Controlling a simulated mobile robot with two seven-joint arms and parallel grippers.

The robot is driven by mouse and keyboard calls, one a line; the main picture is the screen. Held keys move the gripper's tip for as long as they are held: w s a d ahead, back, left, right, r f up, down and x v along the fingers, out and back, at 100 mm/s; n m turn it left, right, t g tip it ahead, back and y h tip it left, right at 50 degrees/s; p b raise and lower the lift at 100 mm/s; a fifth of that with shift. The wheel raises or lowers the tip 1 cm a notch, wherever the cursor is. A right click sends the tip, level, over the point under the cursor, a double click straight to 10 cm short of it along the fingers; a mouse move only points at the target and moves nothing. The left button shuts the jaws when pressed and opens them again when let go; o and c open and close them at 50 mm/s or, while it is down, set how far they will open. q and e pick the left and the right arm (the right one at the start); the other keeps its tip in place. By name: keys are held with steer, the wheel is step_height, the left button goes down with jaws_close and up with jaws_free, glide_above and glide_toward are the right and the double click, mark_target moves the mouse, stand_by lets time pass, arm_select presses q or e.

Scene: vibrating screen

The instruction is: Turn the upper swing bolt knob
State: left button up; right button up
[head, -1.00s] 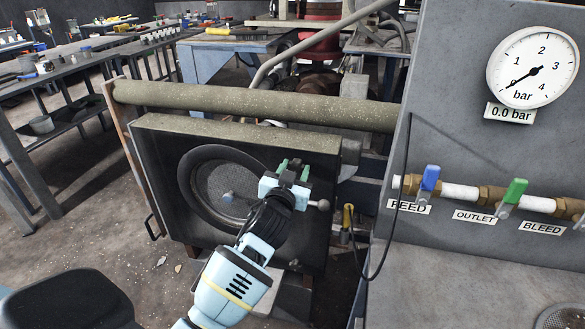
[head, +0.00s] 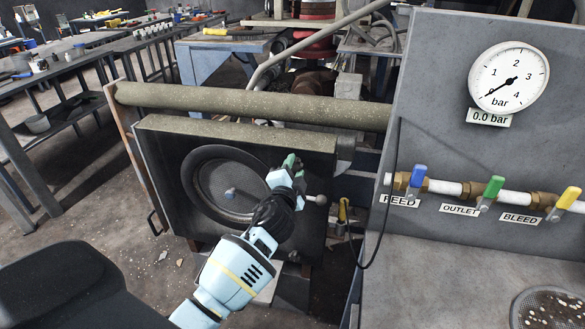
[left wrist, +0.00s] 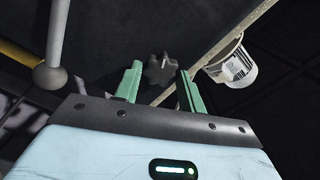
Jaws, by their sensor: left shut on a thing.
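The upper swing bolt knob (left wrist: 160,70) is a dark, lobed knob. In the left wrist view it sits between the two green fingertips of my left gripper (left wrist: 159,84). In the head view my left gripper (head: 291,163) is at the upper right corner of the dark square door (head: 160,162), and its fingers hide the knob. The left gripper is shut on the knob. My right gripper is in neither view.
A ball-ended lever (head: 318,200) stands out just right of my left gripper; its ball (left wrist: 50,76) shows in the wrist view. A thick pipe (head: 250,104) runs above the door. A panel with a gauge (head: 508,82) and several valves stands at right.

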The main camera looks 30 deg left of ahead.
arm_select(q)
steer(key=m, duration=0.3)
steer(key=shift+p, duration=0.35)
steer(key=shift+m, duration=1)
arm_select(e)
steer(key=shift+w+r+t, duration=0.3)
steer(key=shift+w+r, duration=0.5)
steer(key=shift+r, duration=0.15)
arm_select(q)
steer(key=shift+f+m, duration=0.15)
steer(key=shift+m, duration=0.15)
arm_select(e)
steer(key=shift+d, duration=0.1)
arm_select(q)
steer(key=o, duration=1)
steer(key=v, duration=0.8)
steer(key=shift+p, duration=0.4)
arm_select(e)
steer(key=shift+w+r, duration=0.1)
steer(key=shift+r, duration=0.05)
